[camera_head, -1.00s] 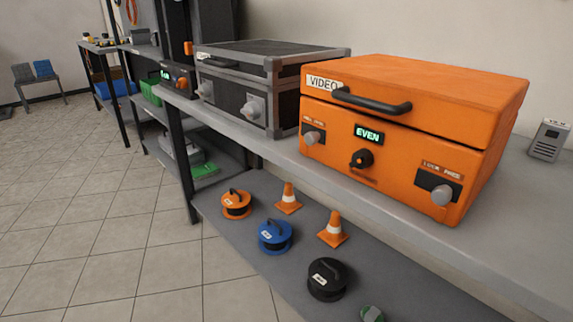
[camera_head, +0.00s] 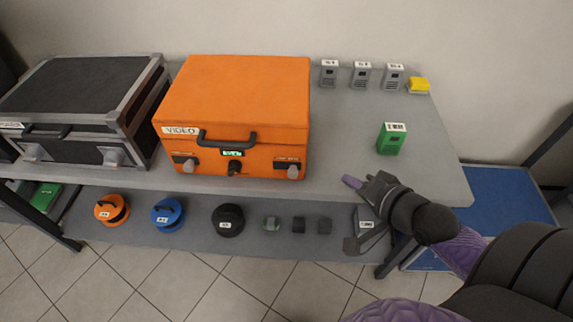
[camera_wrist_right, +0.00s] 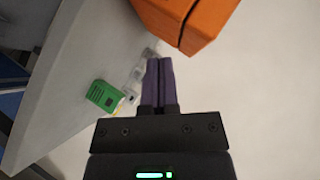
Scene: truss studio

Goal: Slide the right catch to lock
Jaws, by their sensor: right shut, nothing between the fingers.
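The orange case (camera_head: 240,95) labelled VIDEO stands closed on the grey bench, with a black handle and a lit green display on its front. Its right catch (camera_head: 293,172) is a grey knob on a dark plate at the front's right end; the plate's lettering is too small to read now. The left catch (camera_head: 188,165) is a similar knob. My right gripper (camera_head: 352,182) has purple fingers, shut and empty, at the bench's front edge, right of the case and apart from it. In the right wrist view its fingers (camera_wrist_right: 158,82) lie together, near the orange case's corner (camera_wrist_right: 185,20). My left gripper is out of view.
A black and silver case (camera_head: 85,95) stands left of the orange one. A green box (camera_head: 391,140), several grey boxes and a yellow block (camera_head: 418,85) sit on the bench's right part. Reels lie on the lower shelf (camera_head: 190,235).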

